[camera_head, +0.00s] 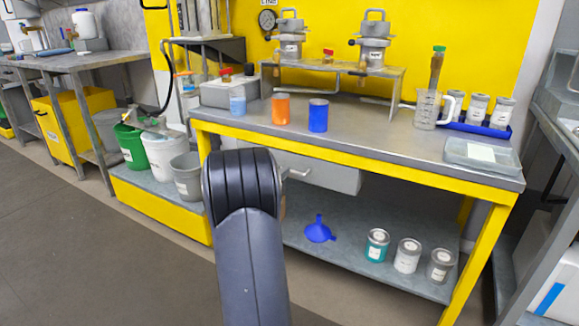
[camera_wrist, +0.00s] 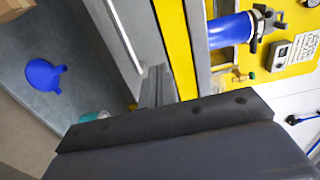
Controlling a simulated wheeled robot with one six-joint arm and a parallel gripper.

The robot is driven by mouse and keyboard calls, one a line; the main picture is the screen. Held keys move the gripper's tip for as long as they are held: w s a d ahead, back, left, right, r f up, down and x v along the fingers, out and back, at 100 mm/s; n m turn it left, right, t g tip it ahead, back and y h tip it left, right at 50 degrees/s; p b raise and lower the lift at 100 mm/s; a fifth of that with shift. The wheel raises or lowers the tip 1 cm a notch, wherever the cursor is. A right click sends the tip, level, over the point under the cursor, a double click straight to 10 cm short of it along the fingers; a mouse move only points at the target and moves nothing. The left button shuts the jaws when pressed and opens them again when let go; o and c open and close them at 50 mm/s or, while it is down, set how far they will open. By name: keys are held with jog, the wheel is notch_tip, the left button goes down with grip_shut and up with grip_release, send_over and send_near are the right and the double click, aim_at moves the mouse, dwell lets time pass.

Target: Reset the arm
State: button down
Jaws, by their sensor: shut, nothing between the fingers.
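My gripper (camera_wrist: 158,84) shows in the wrist view as grey fingers closed together beyond a dark bar, with nothing seen between them. It points toward the front of the workbench, near its yellow edge (camera_wrist: 172,40). In the head view my arm rises from the bottom middle in front of the workbench (camera_head: 365,124), and its dark rounded joint is uppermost. My gripper itself is hidden in that view.
An orange can (camera_head: 280,109) and a blue can (camera_head: 318,115) stand on the bench top. A blue funnel (camera_head: 319,230) and several tins are on the lower shelf. Buckets (camera_head: 160,155) stand at left. Grey floor (camera_head: 70,240) is clear at lower left.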

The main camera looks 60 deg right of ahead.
jog(key=shift+s+a+p, duration=0.2)
jog(key=shift+a+p, duration=0.1)
jog(key=shift+a, duration=1.95)
jog(key=shift+d, duration=0.1)
